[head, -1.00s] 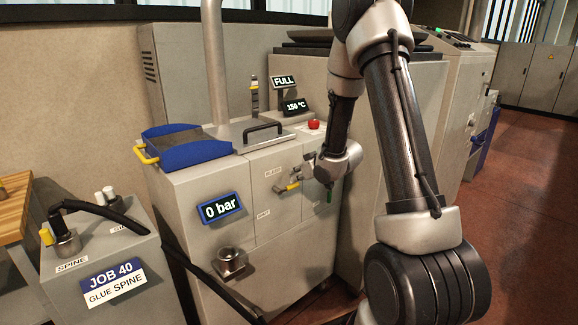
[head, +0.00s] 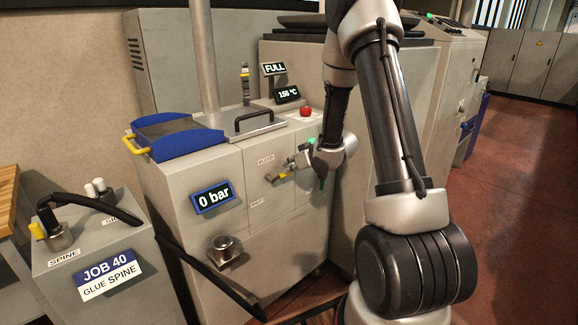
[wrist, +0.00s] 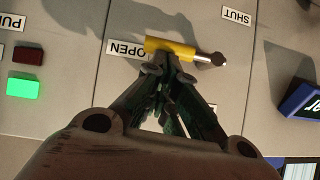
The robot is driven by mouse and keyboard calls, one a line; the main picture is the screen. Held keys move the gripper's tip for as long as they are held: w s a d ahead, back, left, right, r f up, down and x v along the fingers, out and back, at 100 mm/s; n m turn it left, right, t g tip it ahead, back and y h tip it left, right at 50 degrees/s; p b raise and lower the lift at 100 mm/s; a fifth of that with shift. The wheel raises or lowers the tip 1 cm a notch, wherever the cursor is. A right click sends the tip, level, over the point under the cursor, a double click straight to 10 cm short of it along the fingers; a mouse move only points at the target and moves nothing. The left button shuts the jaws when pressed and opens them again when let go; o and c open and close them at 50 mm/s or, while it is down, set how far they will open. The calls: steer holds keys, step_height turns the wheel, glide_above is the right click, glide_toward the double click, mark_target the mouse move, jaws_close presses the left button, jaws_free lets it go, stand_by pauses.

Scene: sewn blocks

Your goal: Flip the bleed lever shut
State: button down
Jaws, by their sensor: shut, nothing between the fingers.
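The bleed lever (head: 283,176) is on the front of the grey glue machine, under the BLEED label (head: 266,159). In the wrist view its yellow handle (wrist: 172,47) extends from a dark knobbed pivot toward the OPEN label (wrist: 127,49). The SHUT label (wrist: 238,16) lies off to the pivot's other side. My gripper (wrist: 166,68) is shut and empty, its fingertips right at the handle's edge near the OPEN end. I cannot tell whether they touch it. In the head view my gripper (head: 299,162) is just right of the lever and partly hides the panel there.
A pressure display (head: 213,197) reads 0 bar. A green lit button (wrist: 23,88) and a red one (wrist: 28,57) sit beside the OPEN label. A red knob (head: 305,112) and a black handle (head: 254,121) are on the machine top. Floor at right is clear.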

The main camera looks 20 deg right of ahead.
steer(key=shift+d+f, duration=0.15)
steer(key=shift+f, duration=0.05)
steer(key=m+y, duration=0.8)
glide_toward(270, 190)
steer(key=w, duration=0.1)
steer(key=w+a, duration=0.1)
steer(key=w, duration=0.1)
steer(key=shift+w+a+r, duration=0.1)
steer(key=shift+w+r, duration=0.05)
steer(key=shift+s+a+f+m+y, duration=0.25)
steer(key=shift+a+f+m+y, duration=0.55)
steer(key=shift+m, duration=0.2)
steer(key=shift+a+f, duration=0.1)
